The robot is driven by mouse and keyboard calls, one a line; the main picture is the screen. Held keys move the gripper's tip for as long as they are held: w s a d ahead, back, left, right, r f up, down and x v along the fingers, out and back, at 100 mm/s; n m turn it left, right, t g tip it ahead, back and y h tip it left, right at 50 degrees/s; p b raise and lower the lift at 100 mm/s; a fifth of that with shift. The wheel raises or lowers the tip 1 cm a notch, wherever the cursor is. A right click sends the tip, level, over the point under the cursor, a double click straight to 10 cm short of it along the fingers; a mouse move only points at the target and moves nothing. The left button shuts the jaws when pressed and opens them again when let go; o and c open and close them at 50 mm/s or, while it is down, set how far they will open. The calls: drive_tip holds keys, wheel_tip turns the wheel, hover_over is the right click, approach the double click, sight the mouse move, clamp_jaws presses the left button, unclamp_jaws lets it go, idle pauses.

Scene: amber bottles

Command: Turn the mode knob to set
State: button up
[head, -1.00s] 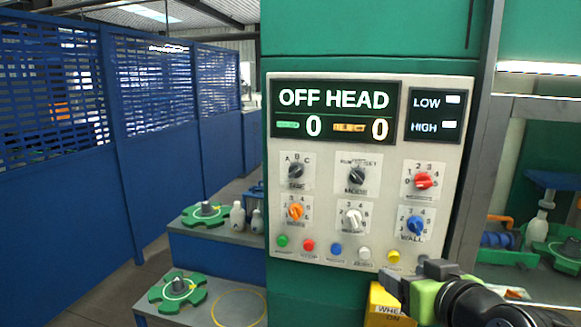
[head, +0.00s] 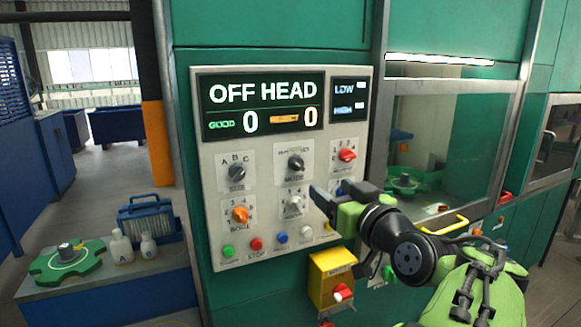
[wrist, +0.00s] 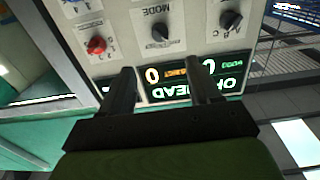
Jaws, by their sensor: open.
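The mode knob (head: 296,162) is a black knob in the top middle of the control panel (head: 215,212); it also shows in the wrist view (wrist: 161,31), where the panel appears upside down. Its setting is too small to read surely. My gripper (head: 326,194) is in front of the panel, below and right of the mode knob in the head view, and apart from it. In the wrist view its two fingers (wrist: 163,88) are spread with nothing between them. The blue knob at the lower right of the panel is hidden behind my gripper.
A black size knob (head: 237,172), a red knob (head: 347,155), an orange knob (head: 240,215) and a white knob (head: 292,203) surround it. Several push buttons line the panel's bottom. The display (head: 262,104) reads OFF HEAD. A yellow box (head: 330,278) juts out below.

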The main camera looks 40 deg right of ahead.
sight(300, 167)
drive_tip(key=p+x, duration=0.4)
drive_tip(key=x, duration=1)
drive_tip(key=shift+w+d, duration=0.1)
drive_tip(key=shift+w, duration=0.2)
drive_tip(key=shift+s, duration=0.1)
drive_tip(key=c, duration=1)
drive_tip(key=shift+f+m, duration=0.1)
drive_tip(key=shift+m, duration=0.3)
drive_tip(key=m+b, duration=0.1)
drive_tip(key=m, duration=0.2)
drive_tip(key=shift+m, duration=0.4)
drive_tip(key=m, duration=0.4)
drive_tip(key=shift+m, duration=0.3)
drive_tip(key=m+p, duration=0.1)
drive_tip(key=m, duration=0.3)
drive_tip(key=m+p, duration=0.1)
drive_tip(key=m, duration=0.3)
drive_tip(key=shift+m+p, duration=0.3)
